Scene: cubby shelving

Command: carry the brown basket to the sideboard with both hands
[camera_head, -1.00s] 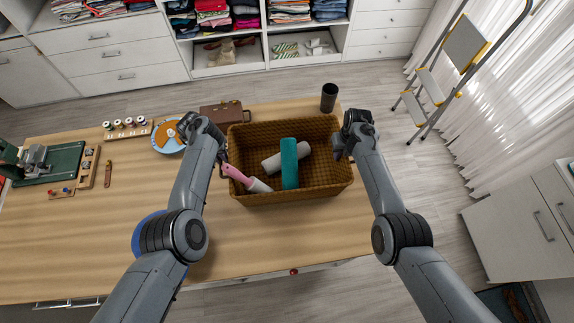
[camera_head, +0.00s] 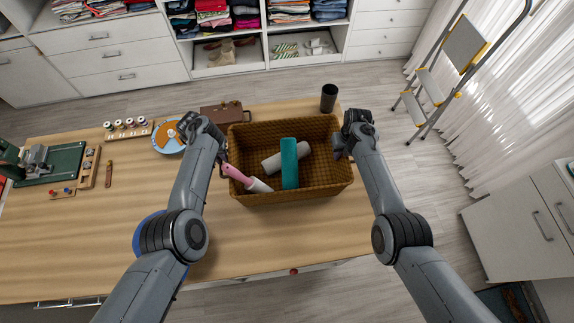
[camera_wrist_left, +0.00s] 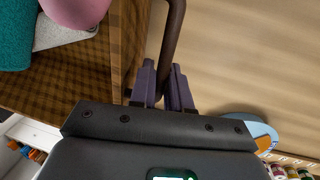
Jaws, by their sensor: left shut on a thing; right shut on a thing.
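The brown basket (camera_head: 310,191) is on or just above the wooden table; I cannot tell which. It holds a teal roll (camera_head: 289,165), a light grey roll (camera_head: 272,163) and a pink-and-white lint roller (camera_head: 245,178). My left gripper (camera_head: 222,160) is at the basket's left end. In the left wrist view its fingers (camera_wrist_left: 163,88) are shut on the brown curved handle (camera_wrist_left: 172,40) beside the woven wall. My right gripper (camera_head: 340,150) is at the basket's right end, shut on that side; its fingertips are mostly hidden by the wrist. I see no sideboard that I can name for sure.
A black cup (camera_head: 328,97) stands behind the basket at the table's right corner. A brown case (camera_head: 222,113), a blue-rimmed plate (camera_head: 168,137) and thread spools (camera_head: 126,123) lie to the left. A stepladder (camera_head: 440,90) and a white cabinet (camera_head: 525,225) stand right, across open floor.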

